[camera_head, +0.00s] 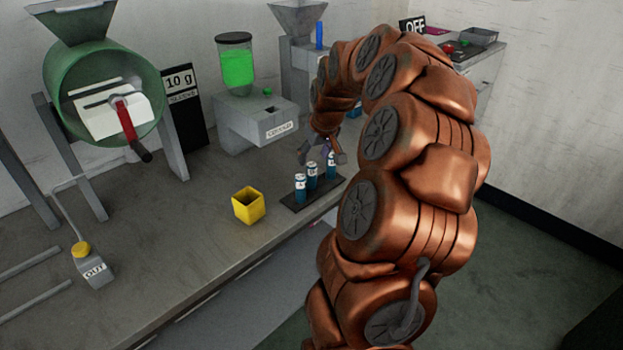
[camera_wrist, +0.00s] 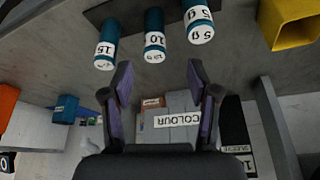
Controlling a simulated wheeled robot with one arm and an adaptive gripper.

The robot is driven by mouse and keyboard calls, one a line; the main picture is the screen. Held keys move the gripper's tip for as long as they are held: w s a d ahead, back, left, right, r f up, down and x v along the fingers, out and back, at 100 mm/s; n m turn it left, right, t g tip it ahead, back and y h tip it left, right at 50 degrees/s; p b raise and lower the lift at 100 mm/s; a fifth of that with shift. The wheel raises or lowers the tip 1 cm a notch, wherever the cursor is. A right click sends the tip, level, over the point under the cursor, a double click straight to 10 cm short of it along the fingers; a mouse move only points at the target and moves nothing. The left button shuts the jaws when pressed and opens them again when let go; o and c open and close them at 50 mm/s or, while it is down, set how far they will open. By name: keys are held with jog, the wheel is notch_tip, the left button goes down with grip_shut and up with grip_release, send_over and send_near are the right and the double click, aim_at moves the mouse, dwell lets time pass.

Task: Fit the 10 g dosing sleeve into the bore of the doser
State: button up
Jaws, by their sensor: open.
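Three blue sleeves with white labelled ends stand in a row on a dark rack. In the wrist view the 10 g sleeve (camera_wrist: 154,35) is the middle one, between the 15 sleeve (camera_wrist: 106,45) and the 5 g sleeve (camera_wrist: 199,22). The 10 g sleeve also shows in the head view (camera_head: 312,176). My gripper (camera_wrist: 159,76) is open and empty, with the sleeves beyond its fingertips, apart from them. In the head view my gripper (camera_head: 325,153) is close to the rack. The grey doser labelled COLOUR (camera_head: 250,122) stands behind, with a dark opening on top.
A yellow square cup (camera_head: 248,206) stands left of the rack (camera_head: 293,206). A green container (camera_head: 237,66) sits on the doser. A green drum (camera_head: 104,92) and a 10 g sign (camera_head: 182,92) stand left. My arm hides part of the bench at right.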

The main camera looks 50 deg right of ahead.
aim_at(312, 165)
jog(key=shift+d+p+x, duration=0.15)
jog(key=shift+p+x, duration=0.25)
jog(key=shift+x, duration=1.35)
jog(key=shift+d+p+x, duration=0.2)
jog(key=shift+p+x, duration=0.2)
jog(key=shift+x, duration=1.3)
grip_shut()
